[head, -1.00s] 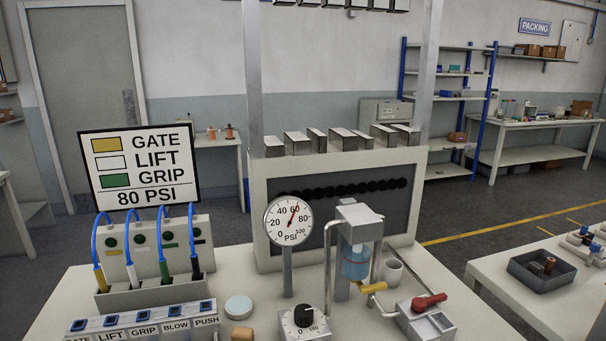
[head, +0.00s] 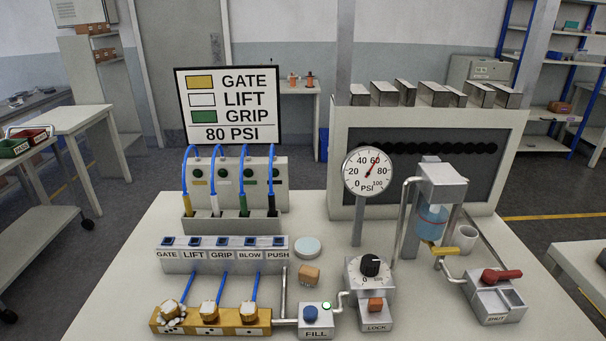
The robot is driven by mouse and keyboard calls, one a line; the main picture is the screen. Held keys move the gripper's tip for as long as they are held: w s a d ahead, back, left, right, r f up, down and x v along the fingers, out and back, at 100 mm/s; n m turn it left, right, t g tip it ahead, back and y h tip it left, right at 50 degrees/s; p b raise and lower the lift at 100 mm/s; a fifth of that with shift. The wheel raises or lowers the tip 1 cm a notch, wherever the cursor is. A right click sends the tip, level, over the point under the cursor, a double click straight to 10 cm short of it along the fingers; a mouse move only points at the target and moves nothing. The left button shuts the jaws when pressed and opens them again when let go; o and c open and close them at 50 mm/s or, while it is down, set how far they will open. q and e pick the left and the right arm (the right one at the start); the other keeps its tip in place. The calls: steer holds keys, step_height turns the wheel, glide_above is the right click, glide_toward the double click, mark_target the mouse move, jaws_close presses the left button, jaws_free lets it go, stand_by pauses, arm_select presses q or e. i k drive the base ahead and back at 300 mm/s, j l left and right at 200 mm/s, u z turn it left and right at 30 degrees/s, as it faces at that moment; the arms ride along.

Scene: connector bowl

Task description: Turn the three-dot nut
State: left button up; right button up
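A yellow block (head: 228,329) at the front left of the bench carries three gold nuts in a row, with dark dots on its front face. The right nut (head: 250,311) sits above what looks like three dots, though they are small. The middle nut (head: 209,311) sits above fewer dots. The left nut (head: 172,311) has white foam-like blobs around it. Blue tubes rise from the nuts to the labelled port strip (head: 222,262). Neither of my grippers is in view.
A sign (head: 229,105) reads GATE, LIFT, GRIP, 80 PSI. The gauge (head: 368,172) needle points a little above 60. A wooden block (head: 309,275) lies between.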

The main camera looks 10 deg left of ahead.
mark_target(169, 309)
steer(key=u, duration=1.2)
